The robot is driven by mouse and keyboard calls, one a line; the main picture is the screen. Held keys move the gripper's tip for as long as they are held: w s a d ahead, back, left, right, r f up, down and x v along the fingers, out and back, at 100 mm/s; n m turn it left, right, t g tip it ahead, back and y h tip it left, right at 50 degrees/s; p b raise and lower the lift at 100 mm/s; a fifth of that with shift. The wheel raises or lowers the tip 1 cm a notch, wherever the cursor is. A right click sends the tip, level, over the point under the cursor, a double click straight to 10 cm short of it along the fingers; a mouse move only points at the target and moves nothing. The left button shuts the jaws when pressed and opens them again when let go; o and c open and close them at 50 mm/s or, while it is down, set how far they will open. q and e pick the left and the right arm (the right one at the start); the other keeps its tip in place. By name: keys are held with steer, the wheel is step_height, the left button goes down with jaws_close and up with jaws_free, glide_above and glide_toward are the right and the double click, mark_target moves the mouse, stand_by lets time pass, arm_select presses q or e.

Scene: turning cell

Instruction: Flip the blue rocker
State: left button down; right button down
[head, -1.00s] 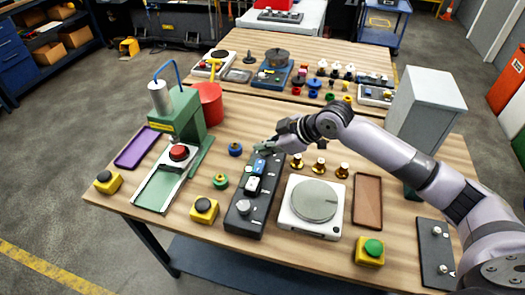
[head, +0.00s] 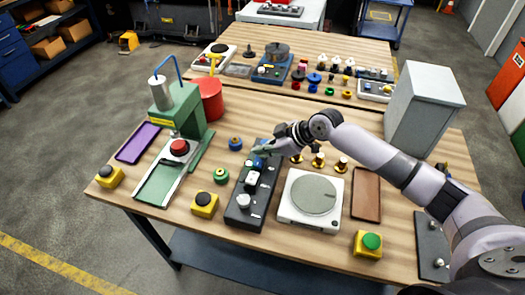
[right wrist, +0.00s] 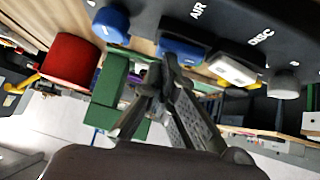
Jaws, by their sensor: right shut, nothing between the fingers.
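The blue rocker (head: 259,163) sits at the far end of a dark control panel (head: 240,211), with a white rocker (head: 252,179) in front of it. My right gripper (head: 257,149) is shut and empty, its fingertips right at the blue rocker's far side. In the right wrist view the closed fingertips (right wrist: 168,62) overlap the edge of the blue rocker (right wrist: 183,50); I cannot tell whether they touch it. The white rocker (right wrist: 232,70) is beside it, under the "DISC" label. My left gripper is not in view.
A grey knob (head: 243,201) is at the panel's near end. A tall grey box (head: 423,108) stands beyond my forearm.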

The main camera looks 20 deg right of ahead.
steer(key=shift+f, duration=0.2)
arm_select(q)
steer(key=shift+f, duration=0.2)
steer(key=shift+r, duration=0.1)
arm_select(e)
steer(key=shift+s+a+p, duration=0.3)
steer(key=shift+s+p, duration=0.2)
steer(key=shift+p, duration=0.3)
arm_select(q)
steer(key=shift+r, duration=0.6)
arm_select(e)
steer(key=shift+s+a, duration=0.15)
steer(key=shift+s, duration=0.1)
